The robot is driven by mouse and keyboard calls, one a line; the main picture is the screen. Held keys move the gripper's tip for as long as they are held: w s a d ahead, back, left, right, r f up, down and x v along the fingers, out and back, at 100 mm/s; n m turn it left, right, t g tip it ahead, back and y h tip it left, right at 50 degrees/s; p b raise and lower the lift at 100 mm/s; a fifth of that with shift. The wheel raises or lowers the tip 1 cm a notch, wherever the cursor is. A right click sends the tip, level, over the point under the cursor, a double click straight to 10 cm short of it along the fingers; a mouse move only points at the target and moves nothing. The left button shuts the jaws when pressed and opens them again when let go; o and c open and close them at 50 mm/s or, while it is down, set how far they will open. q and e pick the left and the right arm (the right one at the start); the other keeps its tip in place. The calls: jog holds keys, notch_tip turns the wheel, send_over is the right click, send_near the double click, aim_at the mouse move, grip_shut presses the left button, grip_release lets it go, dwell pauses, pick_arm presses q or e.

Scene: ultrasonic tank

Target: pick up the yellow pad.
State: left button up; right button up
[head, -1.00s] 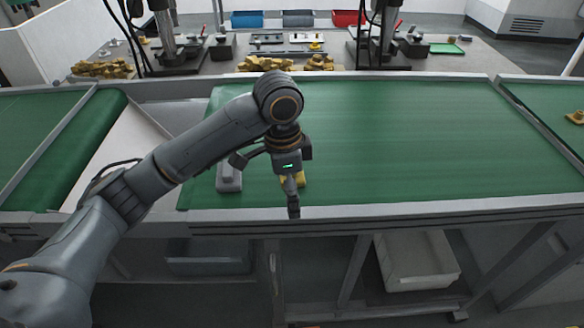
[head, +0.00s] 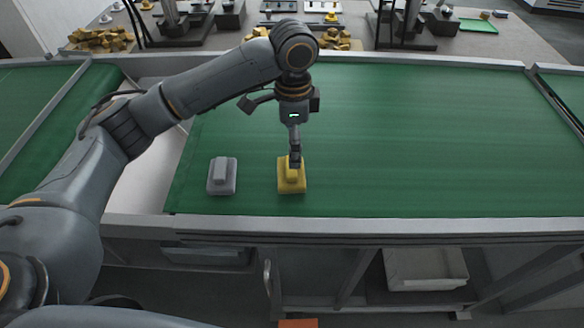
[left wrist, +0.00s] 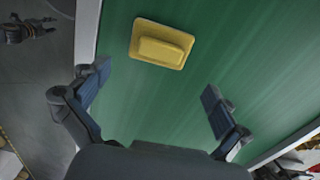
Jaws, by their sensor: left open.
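The yellow pad (head: 291,178), a flat square base with a raised block on top, lies on the green conveyor near its front edge. In the left wrist view the yellow pad (left wrist: 160,45) lies beyond the fingertips, roughly centred between them and apart from both. My left gripper (head: 295,160) hangs over the pad in the head view, covering part of its far side. In the left wrist view my left gripper (left wrist: 155,82) is open with nothing between its fingers. My right gripper is not in view.
A grey pad (head: 222,176) of similar shape lies to the left of the yellow pad on the green conveyor (head: 430,140). The belt to the right is clear. A metal rail (head: 400,226) runs along the front edge. A white bin (head: 425,270) sits below.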

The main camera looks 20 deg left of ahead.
aim_at(291, 172)
pick_arm(q)
notch_tip(291, 172, down, 4)
jog(key=shift+r, duration=0.25)
jog(key=shift+w+f, duration=0.1)
jog(key=shift+f, duration=0.15)
jog(key=f, duration=0.1)
jog(key=f+p, duration=0.2)
jog(key=f, duration=0.1)
jog(key=shift+s+a+f, duration=0.1)
jog(key=shift+s+a, duration=0.1)
jog(key=shift+s, duration=0.05)
jog(key=shift+f, duration=0.3)
jog(key=shift+w+f, duration=0.1)
jog(key=c, duration=0.8)
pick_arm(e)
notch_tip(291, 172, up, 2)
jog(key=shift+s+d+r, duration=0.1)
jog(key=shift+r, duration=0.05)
